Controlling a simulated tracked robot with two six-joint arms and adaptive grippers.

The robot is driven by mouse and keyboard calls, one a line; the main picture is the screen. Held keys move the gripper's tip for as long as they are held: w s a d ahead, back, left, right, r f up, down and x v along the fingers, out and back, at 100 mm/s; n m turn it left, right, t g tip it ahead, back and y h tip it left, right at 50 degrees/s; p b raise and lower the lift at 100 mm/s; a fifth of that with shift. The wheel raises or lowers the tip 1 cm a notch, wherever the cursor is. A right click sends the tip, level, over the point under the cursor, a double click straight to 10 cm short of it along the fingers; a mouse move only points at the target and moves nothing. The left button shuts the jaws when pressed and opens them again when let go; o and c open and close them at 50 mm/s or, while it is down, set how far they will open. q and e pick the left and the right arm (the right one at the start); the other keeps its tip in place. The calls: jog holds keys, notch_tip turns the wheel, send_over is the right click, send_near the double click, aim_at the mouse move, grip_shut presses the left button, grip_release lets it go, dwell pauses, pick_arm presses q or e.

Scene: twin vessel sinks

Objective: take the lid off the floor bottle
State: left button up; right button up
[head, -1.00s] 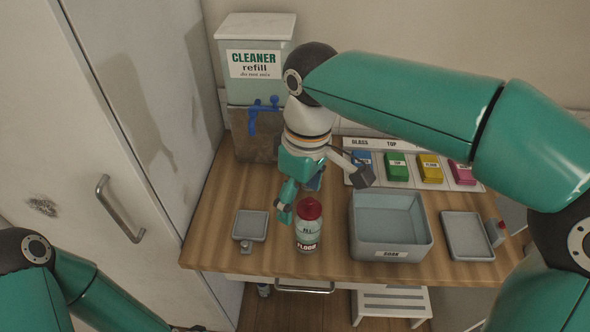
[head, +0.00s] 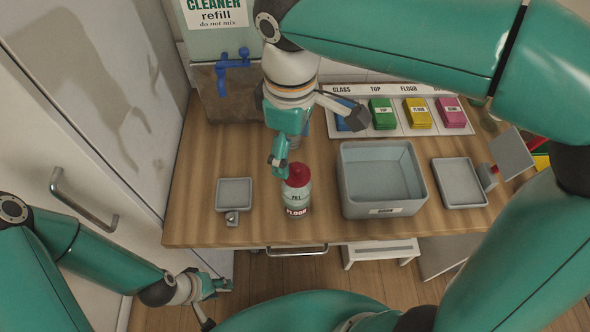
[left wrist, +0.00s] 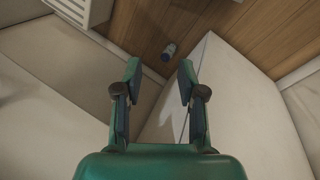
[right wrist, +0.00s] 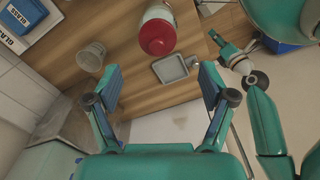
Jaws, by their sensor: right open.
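The floor bottle (head: 297,203) stands upright near the counter's front, with a pale body, a FLOOR label and its red lid (head: 298,176) on top. The bottle also shows in the right wrist view (right wrist: 158,12), its red lid (right wrist: 157,38) toward the camera. My right gripper (head: 316,140) is open and empty, just behind the bottle and apart from it; its open fingers show in the right wrist view (right wrist: 158,88). My left gripper (head: 218,305) is low in front of the counter, left of the bottle. It is open and empty in the left wrist view (left wrist: 160,72).
A small grey tray (head: 234,192) lies left of the bottle. A grey basin (head: 382,211) and a flat tray (head: 459,200) are to its right. A cleaner tank (head: 215,45) and colored sponges stand behind. A clear cup (right wrist: 91,55) shows in the right wrist view.

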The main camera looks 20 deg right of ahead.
aim_at(296, 165)
jog(key=f, duration=0.5)
jog(key=shift+s+d+f, duration=0.1)
jog(key=shift+d, duration=0.3)
jog(key=shift+f, duration=0.55)
jog(key=c, duration=0.8)
